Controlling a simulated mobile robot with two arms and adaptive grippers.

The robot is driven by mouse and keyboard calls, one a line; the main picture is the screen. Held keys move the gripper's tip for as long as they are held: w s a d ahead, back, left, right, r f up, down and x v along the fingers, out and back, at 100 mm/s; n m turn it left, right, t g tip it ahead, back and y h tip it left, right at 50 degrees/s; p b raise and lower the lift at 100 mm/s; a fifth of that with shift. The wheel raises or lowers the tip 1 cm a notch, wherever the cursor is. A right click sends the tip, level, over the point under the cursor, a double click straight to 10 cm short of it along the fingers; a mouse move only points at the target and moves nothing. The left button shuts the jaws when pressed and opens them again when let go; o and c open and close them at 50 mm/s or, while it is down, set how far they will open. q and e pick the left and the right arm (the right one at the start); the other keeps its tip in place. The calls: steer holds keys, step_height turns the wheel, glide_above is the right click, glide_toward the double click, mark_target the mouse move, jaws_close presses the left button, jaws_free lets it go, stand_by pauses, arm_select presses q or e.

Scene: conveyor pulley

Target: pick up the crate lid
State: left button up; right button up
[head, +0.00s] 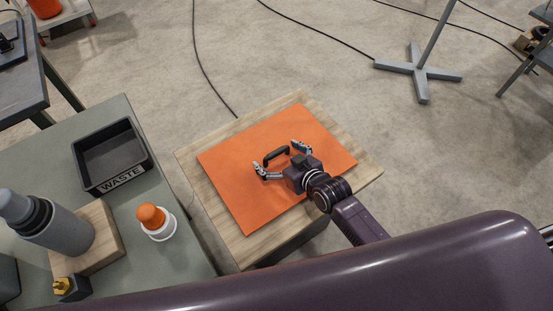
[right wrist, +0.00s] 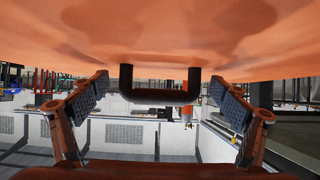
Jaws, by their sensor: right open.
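The crate lid (head: 240,185) is a flat orange panel lying on a wooden crate (head: 190,165). A black handle (head: 276,155) stands up from the lid. My right gripper (head: 280,157) is open over the lid, its two fingers apart on either side of the handle. In the right wrist view the handle (right wrist: 160,95) is between the open fingers (right wrist: 160,105), with a gap on both sides. The orange lid (right wrist: 160,35) fills the top of that view. My left gripper is not in view.
A green table (head: 185,240) at left holds a black WASTE tray (head: 148,178), a grey bottle (head: 50,228) on a wooden block, and an orange-topped white container (head: 157,226). Cables cross the floor. A grey stand foot (head: 418,68) is at the back right. Floor beyond the crate is mostly clear.

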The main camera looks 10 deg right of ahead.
mark_target(277, 151)
steer(key=shift+c, duration=0.6)
steer(key=shift+r, duration=0.1)
steer(key=c, duration=1.5)
steer(key=shift+o, duration=0.2)
step_height(277, 151, up, 20)
steer(key=p, duration=0.3)
